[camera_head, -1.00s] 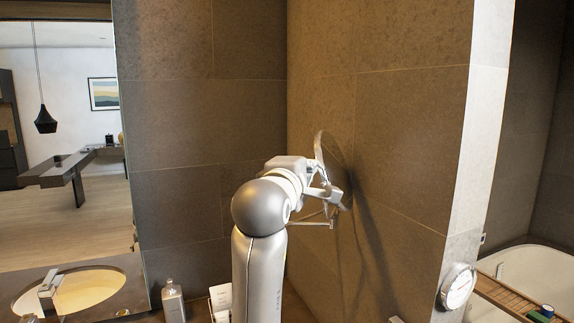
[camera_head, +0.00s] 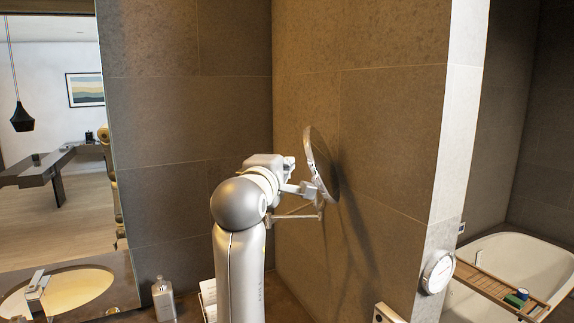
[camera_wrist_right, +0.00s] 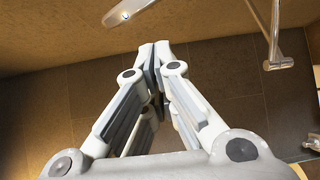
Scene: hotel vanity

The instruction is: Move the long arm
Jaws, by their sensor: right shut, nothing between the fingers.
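A round wall mirror (camera_head: 325,170) stands off the brown tiled wall, seen nearly edge-on. Its thin long arm (camera_head: 296,217) runs below it near my right gripper and is partly hidden by my arm. In the right wrist view the long arm (camera_wrist_right: 266,22) is a metal rod at the upper right, ending in a joint, and the mirror's rim (camera_wrist_right: 140,8) shows at the top. My right gripper (camera_head: 314,190) is close to the mirror in the head view; whether it touches is unclear. Its fingertips (camera_wrist_right: 156,52) are together and empty, left of the rod. My left gripper is not in view.
A soap bottle (camera_head: 164,299) and a sink (camera_head: 70,290) are at the lower left, below a large wall mirror. A white dial (camera_head: 437,271) is on the wall's end. A bathtub (camera_head: 520,262) with a wooden tray (camera_head: 490,284) is at the right.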

